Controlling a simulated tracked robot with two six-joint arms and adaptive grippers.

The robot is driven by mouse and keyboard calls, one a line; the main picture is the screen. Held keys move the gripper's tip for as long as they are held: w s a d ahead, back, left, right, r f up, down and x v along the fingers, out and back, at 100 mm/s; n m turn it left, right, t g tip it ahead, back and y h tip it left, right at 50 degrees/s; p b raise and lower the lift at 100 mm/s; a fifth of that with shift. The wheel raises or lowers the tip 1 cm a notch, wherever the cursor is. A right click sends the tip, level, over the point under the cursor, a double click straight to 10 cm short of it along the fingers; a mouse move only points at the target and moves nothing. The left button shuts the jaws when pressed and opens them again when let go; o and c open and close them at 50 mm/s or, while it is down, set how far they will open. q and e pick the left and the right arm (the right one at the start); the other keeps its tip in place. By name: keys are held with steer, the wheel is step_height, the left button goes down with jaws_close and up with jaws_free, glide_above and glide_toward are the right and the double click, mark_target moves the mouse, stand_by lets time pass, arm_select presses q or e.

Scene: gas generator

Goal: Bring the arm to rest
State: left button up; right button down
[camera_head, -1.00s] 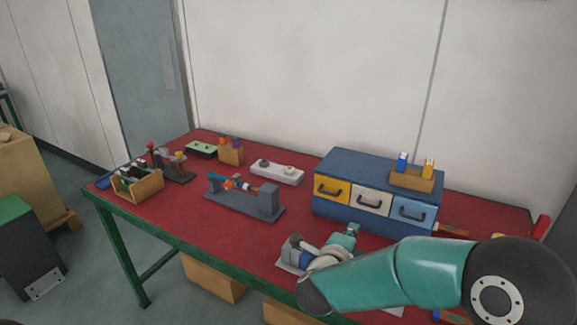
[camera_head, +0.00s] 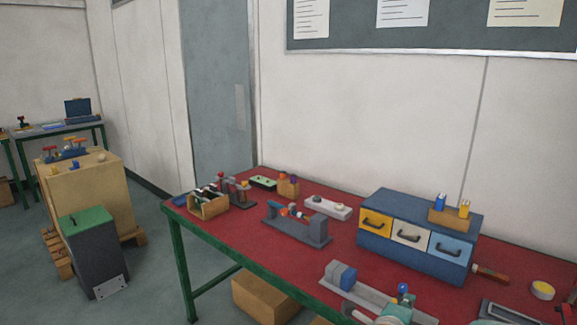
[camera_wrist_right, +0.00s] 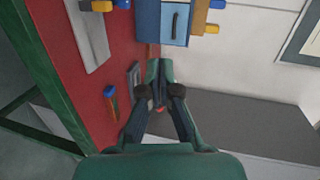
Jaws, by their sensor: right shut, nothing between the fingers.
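My right gripper (camera_wrist_right: 159,68) shows in the middle of the wrist view. Its fingers meet at the tips, with nothing held. It is over the red bench top (camera_wrist_right: 92,128), near the blue drawer cabinet (camera_wrist_right: 176,22); its height is hard to judge. My left gripper is in neither current view.
The bench (camera_head: 345,255) carries a grey holder (camera_head: 297,232), a tool box (camera_head: 208,207) and a grey fixture (camera_head: 340,284). A yellow-topped roll (camera_head: 542,290) lies at right. A dark cabinet with green top (camera_head: 90,255) stands left; floor between it and the bench is clear.

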steer(key=s+a+f+n+g+y+p, duration=0.1)
steer(key=s+a+f+n+y, duration=0.2)
steer(key=f+n, duration=0.5)
steer(key=s+a+f+n+g+y+p, duration=0.1)
steer(key=a+f+n+g+y, duration=0.2)
steer(key=f, duration=0.8)
steer(key=s+a+f+n+g+y, duration=0.2)
steer(key=s+f+n, duration=0.2)
steer(key=s, duration=0.3)
steer(key=s+a+f+n+g+y+p, duration=0.1)
steer(key=s+a+f+n+g+y, duration=0.1)
steer(key=s, duration=0.6)
steer(key=s+a+f+n+g+y, duration=0.3)
steer(key=s+f+n, duration=0.2)
steer(key=s, duration=0.3)
steer(key=shift+s+f+n+p, duration=0.2)
steer(key=shift+f+n+p, duration=0.15)
steer(key=shift+f, duration=0.3)
